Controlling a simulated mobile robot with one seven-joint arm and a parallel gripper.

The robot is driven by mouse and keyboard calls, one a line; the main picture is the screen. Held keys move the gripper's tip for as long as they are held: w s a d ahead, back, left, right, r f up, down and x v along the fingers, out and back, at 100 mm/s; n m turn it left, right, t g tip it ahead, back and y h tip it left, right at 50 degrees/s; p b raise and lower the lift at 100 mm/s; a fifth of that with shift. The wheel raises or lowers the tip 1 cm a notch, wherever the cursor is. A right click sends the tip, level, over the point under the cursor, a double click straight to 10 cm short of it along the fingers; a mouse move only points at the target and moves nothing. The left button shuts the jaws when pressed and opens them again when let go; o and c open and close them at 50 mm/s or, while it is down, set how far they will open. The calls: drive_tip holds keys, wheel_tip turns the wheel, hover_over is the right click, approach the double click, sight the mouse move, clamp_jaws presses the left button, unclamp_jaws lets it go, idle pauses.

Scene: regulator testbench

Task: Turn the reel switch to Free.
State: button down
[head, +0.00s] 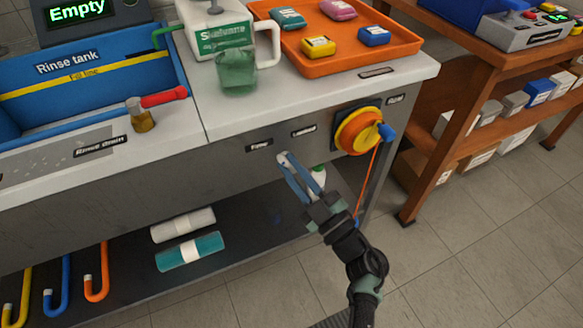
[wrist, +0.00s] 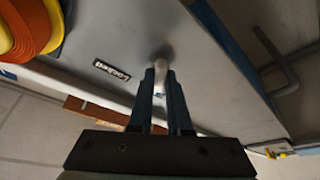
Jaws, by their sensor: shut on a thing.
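The reel switch is a small light-coloured lever on the bench's grey front panel, seen in the wrist view (wrist: 160,76) between my fingertips. In the head view my gripper (head: 285,160) reaches up to the panel and mostly covers the switch. A small label that seems to read Free (head: 258,146) is left of it, and the Locked label (head: 303,130) is up and to the right; the latter also shows in the wrist view (wrist: 111,70). My gripper in the wrist view (wrist: 161,78) is shut on the lever. I cannot tell which label the lever points to.
An orange and yellow reel (head: 358,131) with a blue handle and hanging orange cord is right of the switch. Above, an orange tray (head: 395,48) and a jug (head: 222,35) stand on the bench. A lower shelf holds rolls (head: 190,251).

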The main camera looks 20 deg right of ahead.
drive_tip(key=shift+n+g+y, duration=0.3)
drive_tip(key=shift+n, duration=0.8)
drive_tip(key=c, duration=0.9)
unclamp_jaws()
drive_tip(key=shift+o, duration=0.2)
drive_tip(key=p+v, duration=0.1)
drive_tip(key=v, duration=1.2)
drive_tip(key=shift+p, duration=0.3)
drive_tip(key=shift+d+r, duration=0.1)
